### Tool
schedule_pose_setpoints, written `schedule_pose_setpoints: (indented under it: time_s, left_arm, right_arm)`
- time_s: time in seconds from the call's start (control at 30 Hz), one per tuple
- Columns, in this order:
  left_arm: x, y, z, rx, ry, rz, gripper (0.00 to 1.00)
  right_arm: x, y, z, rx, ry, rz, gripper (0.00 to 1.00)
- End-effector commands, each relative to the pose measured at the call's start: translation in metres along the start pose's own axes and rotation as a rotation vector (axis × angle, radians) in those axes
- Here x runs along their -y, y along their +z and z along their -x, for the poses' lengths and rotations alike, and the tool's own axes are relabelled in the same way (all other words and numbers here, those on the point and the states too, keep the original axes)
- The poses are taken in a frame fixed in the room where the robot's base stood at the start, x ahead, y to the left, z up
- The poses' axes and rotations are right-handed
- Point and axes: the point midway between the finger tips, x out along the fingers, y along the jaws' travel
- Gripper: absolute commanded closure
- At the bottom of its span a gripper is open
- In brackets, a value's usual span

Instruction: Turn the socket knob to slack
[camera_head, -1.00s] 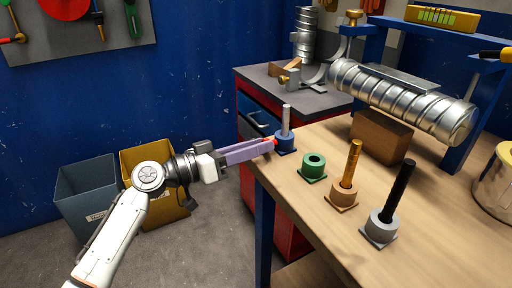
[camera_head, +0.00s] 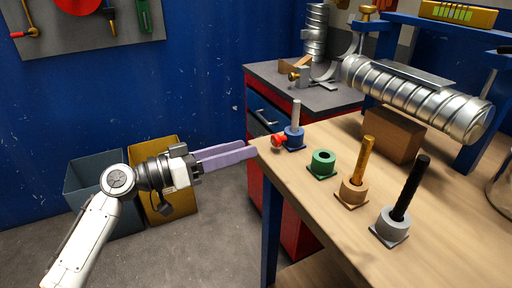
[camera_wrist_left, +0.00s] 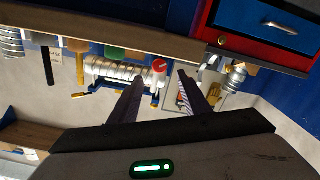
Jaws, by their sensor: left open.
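The knob also shows in the left wrist view (camera_wrist_left: 159,66), in line with the gap between my fingers. My left gripper (camera_head: 252,149) has long purple fingers pointing at the knob. It is open and empty, a short way left of the knob and apart from it. The knob's turn angle is too small to read. My right gripper is not in view.
A green socket (camera_head: 322,163), an orange socket (camera_head: 352,190) with a gold rod and a grey socket (camera_head: 390,226) with a black rod stand along the wooden table (camera_head: 300,205). A spiral duct (camera_head: 415,95) lies behind them. Free air surrounds my left gripper.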

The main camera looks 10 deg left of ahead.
Motion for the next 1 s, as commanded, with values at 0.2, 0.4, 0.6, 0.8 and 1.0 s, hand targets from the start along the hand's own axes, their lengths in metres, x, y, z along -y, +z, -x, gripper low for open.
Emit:
schedule_pose_setpoints:
  time_s: [0.2,0.4,0.6,0.8,1.0]
  left_arm:
    - [0.0,0.001,0.029,0.002,-0.001,0.0,0.57]
    - [-0.001,0.0,0.034,0.001,0.001,0.001,0.57]
    - [0.0,0.0,0.034,0.001,-0.001,-0.001,0.57]
    - [0.037,0.002,0.035,0.02,-0.15,-0.16,0.57]
    - [0.109,-0.031,0.057,0.026,-0.495,-0.638,0.57]
  right_arm:
    - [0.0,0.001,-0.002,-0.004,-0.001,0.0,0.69]
    - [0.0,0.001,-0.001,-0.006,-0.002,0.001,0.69]
    - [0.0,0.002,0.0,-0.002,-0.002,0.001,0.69]
    - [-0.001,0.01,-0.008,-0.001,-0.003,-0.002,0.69]
    - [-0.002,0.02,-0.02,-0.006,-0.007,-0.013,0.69]
